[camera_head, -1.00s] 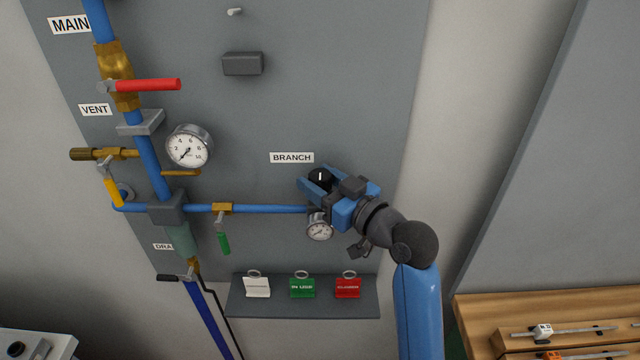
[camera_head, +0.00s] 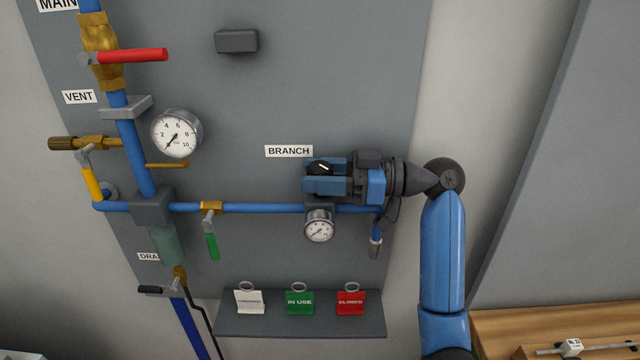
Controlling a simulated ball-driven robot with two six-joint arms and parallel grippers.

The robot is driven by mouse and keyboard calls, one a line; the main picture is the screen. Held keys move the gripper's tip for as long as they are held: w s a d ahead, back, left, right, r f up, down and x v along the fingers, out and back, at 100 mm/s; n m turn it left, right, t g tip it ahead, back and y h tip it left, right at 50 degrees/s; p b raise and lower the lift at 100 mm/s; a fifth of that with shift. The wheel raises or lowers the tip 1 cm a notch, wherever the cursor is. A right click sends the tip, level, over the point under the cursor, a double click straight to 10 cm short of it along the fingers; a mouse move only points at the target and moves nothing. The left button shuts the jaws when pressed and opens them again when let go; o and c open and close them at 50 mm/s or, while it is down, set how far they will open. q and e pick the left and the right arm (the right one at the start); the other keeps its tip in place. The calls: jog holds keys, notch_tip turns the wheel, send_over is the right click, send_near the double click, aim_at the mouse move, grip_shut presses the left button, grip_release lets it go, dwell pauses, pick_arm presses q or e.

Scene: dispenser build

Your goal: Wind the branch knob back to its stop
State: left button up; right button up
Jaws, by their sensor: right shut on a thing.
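The branch knob (camera_head: 320,168) is black with a white pointer line. It sits below the BRANCH label (camera_head: 289,151), at the right end of the blue branch pipe (camera_head: 262,208). My right gripper (camera_head: 322,177) comes in from the right and is shut on the knob, with its blue fingers on either side. The pointer line slants, its right end lower. A small branch gauge (camera_head: 319,229) hangs just below the gripper. My left gripper is not in view.
A green lever (camera_head: 212,246) hangs on the branch pipe. A larger gauge (camera_head: 176,134), a red main handle (camera_head: 133,55) and a yellow vent lever (camera_head: 92,184) are at left. White, green (camera_head: 299,303) and red (camera_head: 351,303) tags stand on a shelf (camera_head: 300,328) below.

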jog(key=shift+g, duration=0.4)
jog(key=o, duration=0.9)
jog(key=shift+o, duration=0.2)
jog(key=shift+d, duration=0.1)
jog(key=d+b, duration=0.3)
jog(key=d, duration=0.7)
jog(key=shift+d, duration=0.3)
jog(key=shift+s, duration=0.1)
